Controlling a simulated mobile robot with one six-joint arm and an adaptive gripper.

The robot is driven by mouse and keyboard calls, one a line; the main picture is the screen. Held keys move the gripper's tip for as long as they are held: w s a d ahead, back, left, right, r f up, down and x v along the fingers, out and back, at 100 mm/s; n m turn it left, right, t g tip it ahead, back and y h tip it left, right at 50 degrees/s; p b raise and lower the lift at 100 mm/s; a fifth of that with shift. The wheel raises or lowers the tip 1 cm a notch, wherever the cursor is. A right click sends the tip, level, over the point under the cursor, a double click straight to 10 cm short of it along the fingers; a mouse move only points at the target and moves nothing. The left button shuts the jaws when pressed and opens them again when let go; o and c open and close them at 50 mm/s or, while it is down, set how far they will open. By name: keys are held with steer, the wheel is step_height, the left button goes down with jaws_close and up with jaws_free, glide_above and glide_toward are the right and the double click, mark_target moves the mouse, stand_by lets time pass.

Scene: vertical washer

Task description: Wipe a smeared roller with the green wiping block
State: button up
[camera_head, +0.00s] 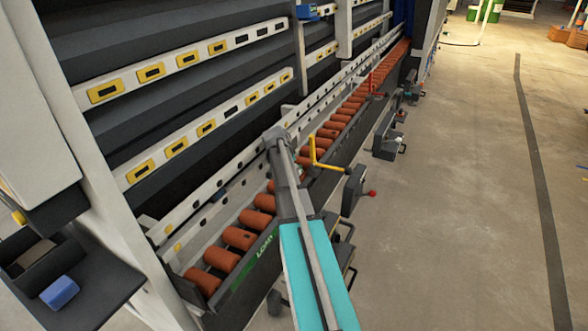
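A long row of orange-brown rollers (255,219) runs along the conveyor from the lower left to the far top. The nearest rollers (221,258) show small dark marks; I cannot tell whether any is a smear. I cannot make out a green wiping block. A blue block (60,292) lies on a dark tray (100,285) at the lower left. My teal and grey arm reaches up from the bottom centre over the conveyor and hides some rollers. I cannot make out my gripper's fingers in this view.
The dark washer with white rails and yellow fittings (150,72) stands along the left. A yellow handle (322,160) and a red-knobbed lever (371,193) stick out by the conveyor's right side. A green load label (262,247) marks its near edge. Concrete floor on the right is open.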

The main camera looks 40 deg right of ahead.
steer(key=shift+w, duration=0.15)
steer(key=shift+w+a+f, duration=0.15)
steer(key=shift+w, duration=0.1)
stand_by(0.5)
steer(key=shift+w, duration=0.1)
steer(key=shift+w+d, duration=0.25)
steer(key=shift+d, duration=0.4)
steer(key=shift+w+d, duration=0.25)
steer(key=shift+d, duration=0.4)
steer(key=shift+d, duration=0.1)
steer(key=shift+w+d, duration=0.25)
steer(key=shift+d, duration=0.35)
steer(key=shift+w+d, duration=0.25)
steer(key=shift+d, duration=0.35)
